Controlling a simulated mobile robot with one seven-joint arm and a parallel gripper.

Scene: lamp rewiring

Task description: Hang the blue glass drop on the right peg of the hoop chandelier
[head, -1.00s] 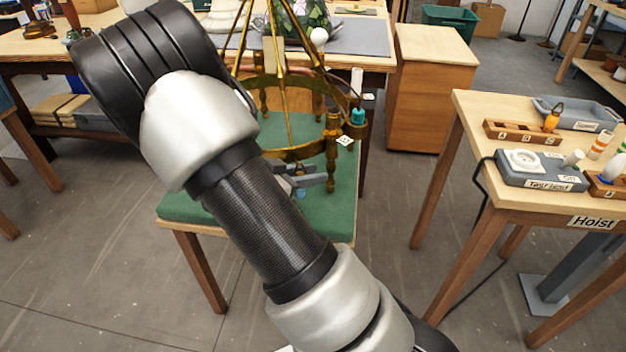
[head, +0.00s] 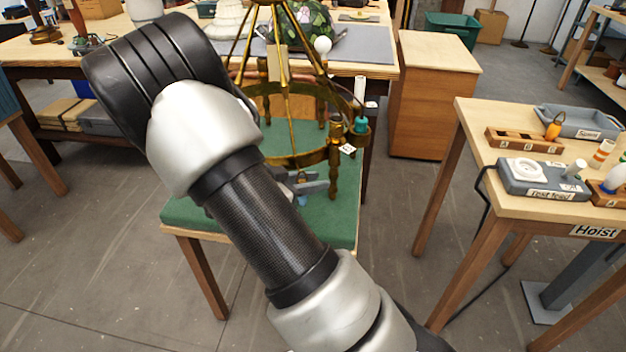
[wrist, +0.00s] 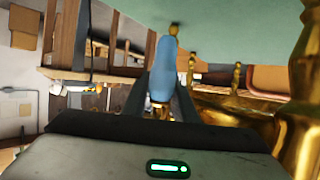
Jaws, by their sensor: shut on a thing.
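The hoop chandelier (head: 290,158) is brass and stands on a green-topped bench (head: 190,212). My gripper (wrist: 160,95) is shut on the blue glass drop (wrist: 163,72), which points away from the wrist and has a small brass end. In the head view, the gripper (head: 308,184) is low, by the hoop's near side, with a bit of blue just below it. The chandelier's brass (wrist: 298,95) stands close on the right in the wrist view, apart from the drop. I cannot make out the right peg clearly; my arm hides the hoop's left part.
The Hoist table (head: 480,125) is at the right, with open floor between.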

